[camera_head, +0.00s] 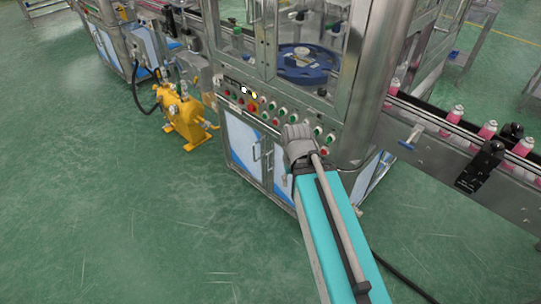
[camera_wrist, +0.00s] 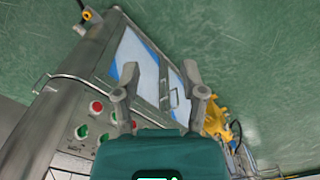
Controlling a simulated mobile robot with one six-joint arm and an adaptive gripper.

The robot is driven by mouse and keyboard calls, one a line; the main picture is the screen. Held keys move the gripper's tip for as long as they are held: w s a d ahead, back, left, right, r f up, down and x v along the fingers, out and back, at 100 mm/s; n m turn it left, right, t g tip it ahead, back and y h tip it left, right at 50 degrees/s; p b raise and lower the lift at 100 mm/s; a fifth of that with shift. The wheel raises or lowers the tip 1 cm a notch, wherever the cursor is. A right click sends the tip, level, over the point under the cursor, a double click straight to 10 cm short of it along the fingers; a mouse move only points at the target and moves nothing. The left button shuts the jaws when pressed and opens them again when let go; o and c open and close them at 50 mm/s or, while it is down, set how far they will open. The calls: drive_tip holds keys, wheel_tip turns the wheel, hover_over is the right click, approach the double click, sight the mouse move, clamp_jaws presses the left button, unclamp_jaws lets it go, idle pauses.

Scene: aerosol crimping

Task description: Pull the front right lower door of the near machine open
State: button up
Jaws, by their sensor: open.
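The near machine (camera_head: 315,125) stands at the centre of the head view, with two white-and-blue lower doors under its button panel. The front right lower door (camera_head: 281,186) is partly covered by my arm and looks closed. In the wrist view the picture is turned, and this door (camera_wrist: 137,62) lies left of the other front door (camera_wrist: 178,92). My gripper (camera_wrist: 160,68) is open and empty, with its fingers spread in front of the doors. A door handle (camera_wrist: 165,88) shows between the fingers. Whether they touch it I cannot tell. In the head view my arm hides the fingers.
A button panel (camera_head: 268,112) sits just above the doors. A yellow pump unit (camera_head: 186,118) stands on the floor left of the machine. A conveyor (camera_head: 450,147) with pink cans runs off to the right. The green floor (camera_head: 120,215) in front and left is clear.

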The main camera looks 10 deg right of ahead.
drive_tip(key=shift+w, duration=0.5)
drive_tip(key=shift+a, duration=0.1)
drive_tip(key=w+a+f+m+t+h+b, duration=0.1)
drive_tip(key=w+f+m+t+h+b, duration=0.25)
drive_tip(key=w+f+b, duration=1.2)
drive_tip(key=w+a+f+m+t+h+b, duration=0.2)
drive_tip(key=w+f+m+t+h+b, duration=0.15)
drive_tip(key=w+f+b, duration=1.2)
drive_tip(key=w+a+f+m+t+h+b, duration=0.1)
drive_tip(key=w+a+f+t+h+b, duration=0.1)
drive_tip(key=b, duration=1.3)
drive_tip(key=shift+w+a+f+t+b, duration=0.5)
drive_tip(key=shift+w+a+f, duration=0.75)
drive_tip(key=shift+a, duration=0.95)
drive_tip(key=shift+w+d+r, duration=0.1)
drive_tip(key=shift+w+r, duration=0.05)
drive_tip(key=shift+w, duration=0.15)
drive_tip(key=b+x, duration=0.5)
drive_tip(key=x, duration=0.8)
drive_tip(key=shift+w+d, duration=0.15)
drive_tip(key=shift+d, duration=0.05)
